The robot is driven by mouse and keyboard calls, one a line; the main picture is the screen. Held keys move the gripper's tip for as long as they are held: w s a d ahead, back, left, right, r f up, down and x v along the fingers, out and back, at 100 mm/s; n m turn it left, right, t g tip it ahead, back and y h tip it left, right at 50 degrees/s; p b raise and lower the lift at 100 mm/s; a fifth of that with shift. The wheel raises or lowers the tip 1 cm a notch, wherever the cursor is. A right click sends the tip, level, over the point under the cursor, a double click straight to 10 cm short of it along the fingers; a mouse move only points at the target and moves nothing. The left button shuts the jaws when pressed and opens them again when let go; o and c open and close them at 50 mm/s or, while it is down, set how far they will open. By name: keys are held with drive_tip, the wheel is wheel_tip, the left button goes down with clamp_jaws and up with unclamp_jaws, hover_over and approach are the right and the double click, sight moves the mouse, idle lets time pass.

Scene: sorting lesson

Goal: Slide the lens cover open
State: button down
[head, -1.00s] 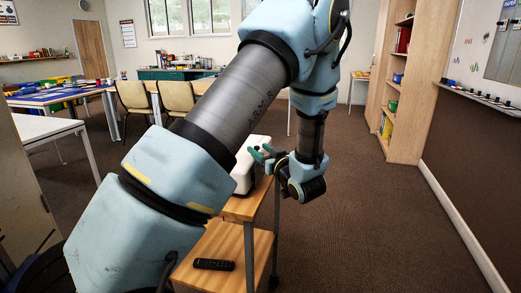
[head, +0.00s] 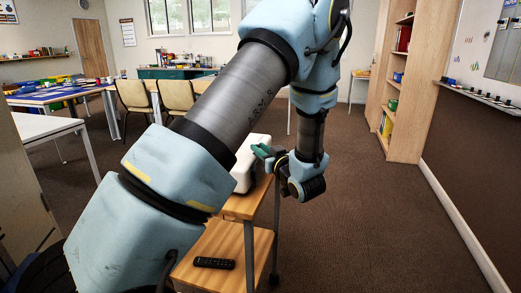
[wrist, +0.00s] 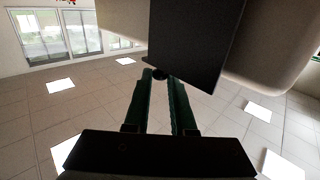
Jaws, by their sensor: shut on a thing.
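The white projector (head: 243,168) stands on a wooden cart, mostly hidden behind my arm in the head view. In the wrist view its pale body (wrist: 268,45) fills the top right, with the dark, flat lens cover (wrist: 195,40) in front. A small dark knob (wrist: 161,76) shows at the cover's lower edge. My gripper (wrist: 160,74) has its green fingers shut on this knob, one on each side. In the head view my gripper (head: 261,151) is at the projector's right side. The lens itself is hidden from view.
The cart's upper shelf (head: 240,207) bears the projector; a black remote (head: 214,263) lies on the lower shelf. Carpet to the right is clear up to the bookcase (head: 412,90) and wall. Chairs (head: 178,96) and tables stand behind at left.

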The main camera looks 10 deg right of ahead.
idle(0.8)
drive_tip(key=w+d, duration=0.1)
drive_tip(key=w, duration=0.1)
drive_tip(key=w+d, duration=0.1)
drive_tip(key=w, duration=0.1)
drive_tip(key=w+d+b, duration=0.1)
drive_tip(key=w+d, duration=0.1)
drive_tip(key=w, duration=0.1)
drive_tip(key=shift+r, duration=0.1)
drive_tip(key=c, duration=0.8)
unclamp_jaws()
drive_tip(key=shift+o, duration=0.2)
drive_tip(key=b+v, duration=0.2)
drive_tip(key=v, duration=0.8)
drive_tip(key=shift+s, duration=0.4)
